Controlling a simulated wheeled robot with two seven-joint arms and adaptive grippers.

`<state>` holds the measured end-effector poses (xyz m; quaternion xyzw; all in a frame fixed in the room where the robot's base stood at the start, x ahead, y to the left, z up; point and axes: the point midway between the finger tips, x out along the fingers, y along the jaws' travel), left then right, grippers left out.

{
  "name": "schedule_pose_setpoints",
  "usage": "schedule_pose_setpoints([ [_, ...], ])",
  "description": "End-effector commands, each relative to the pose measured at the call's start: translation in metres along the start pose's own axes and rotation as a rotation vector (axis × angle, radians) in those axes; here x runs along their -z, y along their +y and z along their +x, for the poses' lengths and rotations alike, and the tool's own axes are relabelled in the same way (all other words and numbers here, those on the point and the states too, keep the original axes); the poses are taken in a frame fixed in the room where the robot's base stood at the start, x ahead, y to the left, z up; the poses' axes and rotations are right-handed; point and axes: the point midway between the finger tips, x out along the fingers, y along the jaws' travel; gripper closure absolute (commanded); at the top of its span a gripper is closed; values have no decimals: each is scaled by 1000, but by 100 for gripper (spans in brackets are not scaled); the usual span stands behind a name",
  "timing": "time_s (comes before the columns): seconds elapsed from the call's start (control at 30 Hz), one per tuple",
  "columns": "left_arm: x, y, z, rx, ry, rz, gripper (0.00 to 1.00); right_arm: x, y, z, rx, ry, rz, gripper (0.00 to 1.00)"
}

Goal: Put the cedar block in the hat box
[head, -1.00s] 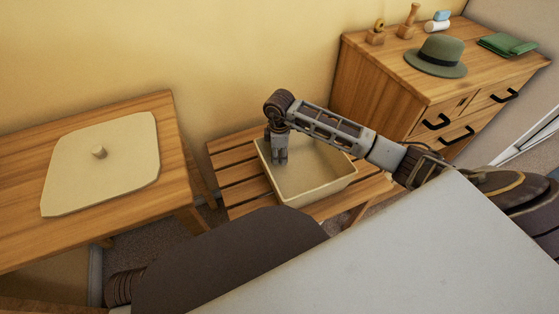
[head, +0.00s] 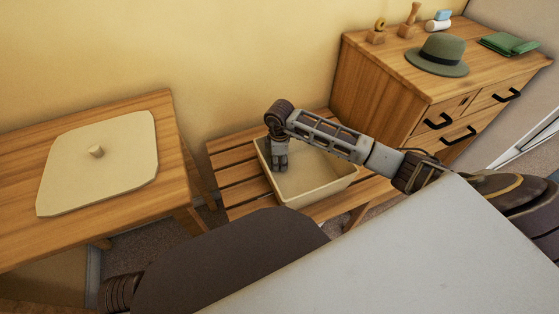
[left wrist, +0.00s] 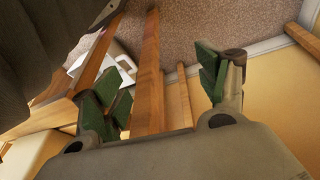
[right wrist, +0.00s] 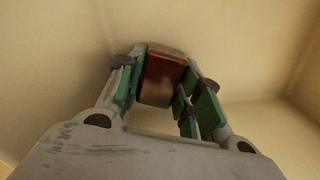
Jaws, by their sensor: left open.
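The hat box (head: 330,188) is an open cream tub on a slatted bench. Its lid (head: 65,185), cream with a small knob, lies on the wooden table at the left. My right gripper (head: 280,166) reaches down inside the box, near its left wall. In the right wrist view the reddish-brown cedar block (right wrist: 163,75) sits between the fingertips of my right gripper (right wrist: 166,72), which close on its sides. The block does not show in the head view. My left gripper (left wrist: 160,80) is open and empty in the left wrist view; the head view does not show it.
The slatted bench (head: 232,175) stands between the table (head: 160,110) and a wooden chest of drawers (head: 385,85). On the chest are a green hat (head: 440,52), a folded green cloth (head: 508,43) and several small items. The right part of the box is clear.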

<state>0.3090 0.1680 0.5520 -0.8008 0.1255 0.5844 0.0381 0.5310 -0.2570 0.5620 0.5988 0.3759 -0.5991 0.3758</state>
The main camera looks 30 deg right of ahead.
Motion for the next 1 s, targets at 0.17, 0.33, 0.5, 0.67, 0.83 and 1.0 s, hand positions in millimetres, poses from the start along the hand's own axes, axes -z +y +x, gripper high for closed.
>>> schedule_pose_setpoints([
  [0.17,2,0,0,1,4,0,26,0,0,0,0,0,0,43],
  [0.33,6,-1,-1,3,12,1,26,0,0,0,0,0,0,43],
  [0.5,10,-2,-3,5,20,2,26,0,0,0,0,0,0,43],
  [0.67,10,-3,-4,6,20,2,26,0,0,-6,-1,1,0,43],
  [0.83,8,-3,0,8,9,0,26,0,0,-22,-1,1,0,43],
  [1.0,-1,-5,11,11,-24,-3,26,0,0,-45,-2,1,-1,43],
])
